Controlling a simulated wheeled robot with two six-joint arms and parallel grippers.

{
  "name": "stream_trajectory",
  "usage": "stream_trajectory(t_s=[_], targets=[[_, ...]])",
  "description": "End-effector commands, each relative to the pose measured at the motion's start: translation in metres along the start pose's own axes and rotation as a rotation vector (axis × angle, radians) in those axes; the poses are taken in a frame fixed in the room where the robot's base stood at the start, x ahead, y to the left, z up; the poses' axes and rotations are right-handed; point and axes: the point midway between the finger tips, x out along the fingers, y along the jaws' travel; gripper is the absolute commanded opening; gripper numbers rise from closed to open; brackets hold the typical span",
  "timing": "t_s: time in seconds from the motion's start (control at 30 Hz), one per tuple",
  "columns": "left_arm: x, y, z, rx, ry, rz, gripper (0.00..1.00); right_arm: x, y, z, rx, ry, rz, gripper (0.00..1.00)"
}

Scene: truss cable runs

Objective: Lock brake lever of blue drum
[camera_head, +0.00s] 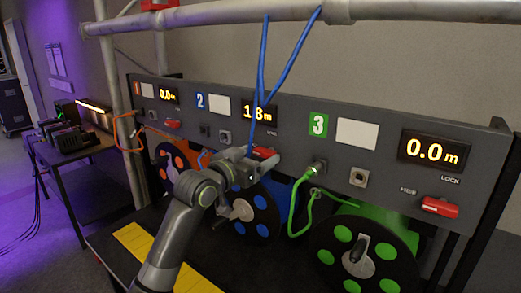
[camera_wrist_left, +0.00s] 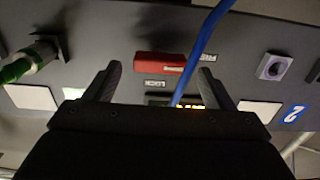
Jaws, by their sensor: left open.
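The blue drum (camera_head: 262,212) hangs under the panel at station 2, partly hidden by my left arm. Its red brake lever (camera_head: 264,152) is on the panel, just beyond my left gripper (camera_head: 243,172). The red lever also shows in the left wrist view (camera_wrist_left: 163,64), where the panel appears upside down. It lies lengthwise across the picture, close to the LOCK label, with FREE near its right end. My left gripper (camera_wrist_left: 157,86) is open and empty; the lever lies ahead between its fingers, with no visible contact. My right gripper is out of view.
A blue cable (camera_head: 262,80) runs from the overhead truss past the lever, crossing the left wrist view. The orange drum (camera_head: 172,165) and green drum (camera_head: 362,250) flank the blue one. A green cable (camera_head: 301,205) plugs into the panel nearby. A table (camera_head: 75,152) stands left.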

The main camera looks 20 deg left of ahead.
Motion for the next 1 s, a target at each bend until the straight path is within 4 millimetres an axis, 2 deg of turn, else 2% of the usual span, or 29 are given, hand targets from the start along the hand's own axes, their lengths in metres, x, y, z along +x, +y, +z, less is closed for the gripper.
stream_trajectory(t_s=[0.2, 0.57, 0.9, 1.0], targets=[[0.017, 0.0, -0.001, 0.0, 0.0, 0.0, 0.76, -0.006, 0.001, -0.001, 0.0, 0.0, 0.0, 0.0], [0.019, 0.0, 0.0, 0.0, 0.0, 0.0, 0.75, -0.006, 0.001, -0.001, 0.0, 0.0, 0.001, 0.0], [0.019, 0.0, 0.0, 0.0, 0.0, 0.0, 0.32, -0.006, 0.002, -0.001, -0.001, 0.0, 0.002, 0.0], [0.019, 0.0, 0.0, 0.002, 0.0, 0.0, 0.32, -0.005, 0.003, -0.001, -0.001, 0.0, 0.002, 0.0]])
